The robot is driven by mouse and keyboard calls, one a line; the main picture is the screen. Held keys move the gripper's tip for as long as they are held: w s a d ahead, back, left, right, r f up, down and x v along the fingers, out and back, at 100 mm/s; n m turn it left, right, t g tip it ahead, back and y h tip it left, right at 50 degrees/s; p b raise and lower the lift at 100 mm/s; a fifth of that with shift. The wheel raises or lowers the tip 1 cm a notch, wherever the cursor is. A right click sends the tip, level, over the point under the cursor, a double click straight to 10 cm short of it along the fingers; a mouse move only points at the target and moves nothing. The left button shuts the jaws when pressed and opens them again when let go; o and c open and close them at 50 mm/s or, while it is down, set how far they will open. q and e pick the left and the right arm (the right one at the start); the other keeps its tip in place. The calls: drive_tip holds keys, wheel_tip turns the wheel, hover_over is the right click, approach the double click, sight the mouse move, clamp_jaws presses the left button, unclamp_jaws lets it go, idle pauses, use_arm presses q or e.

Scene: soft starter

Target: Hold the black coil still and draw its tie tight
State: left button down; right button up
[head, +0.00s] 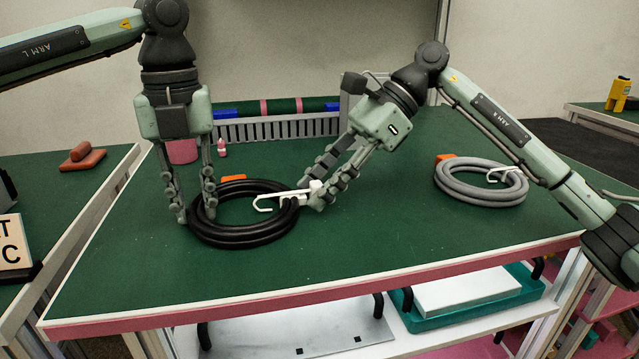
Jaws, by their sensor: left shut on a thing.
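The black coil (245,237) lies flat on the green table top, left of centre. My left gripper (197,212) points straight down at the coil's left side and is shut on it, with fingers on either side of the ring. A white tie (285,194) crosses the coil's right side, with a hooked end over the coil's open middle. My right gripper (318,198) slants down from the right, its fingertips at the tie's right end. Whether its fingers are closed on the tie is not clear. The fingers hide part of the tie.
A grey coil (481,187) with a white tie (507,174) lies at the right, near an orange piece (445,157). Another orange piece (233,178) lies behind the black coil. A grey slatted rack (270,129) stands at the back. The table front is clear.

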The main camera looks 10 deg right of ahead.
sight(349, 200)
drive_tip(key=shift+c, duration=0.3)
clamp_jaws()
drive_tip(key=d, duration=0.5)
drive_tip(key=shift+w, duration=0.2)
drive_tip(key=shift+o, duration=0.3)
unclamp_jaws()
drive_tip(key=shift+a, duration=0.1)
